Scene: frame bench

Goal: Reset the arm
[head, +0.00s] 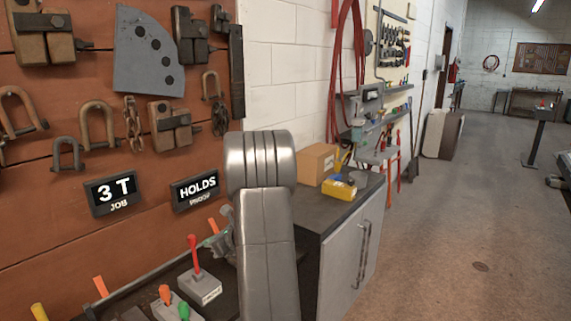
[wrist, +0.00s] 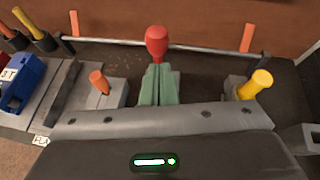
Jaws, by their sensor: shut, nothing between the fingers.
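My gripper (wrist: 158,72) shows in the wrist view as two pale green fingers pressed together, with nothing between them. A red-topped lever (wrist: 157,42) stands just beyond the fingertips, and the fingers hide its lower part; I cannot tell whether they touch it. In the head view my grey arm rises at the middle and hides most of the gripper (head: 218,242). A red lever (head: 193,254) on a grey labelled block stands upright to the left of the gripper.
In the wrist view an orange handle (wrist: 98,82) stands left of the fingers and a yellow handle (wrist: 258,83) right. A rail (wrist: 190,48) runs behind. In the head view, signs (head: 113,191) hang on the wood wall; a cabinet (head: 345,245) stands right, with open floor beyond.

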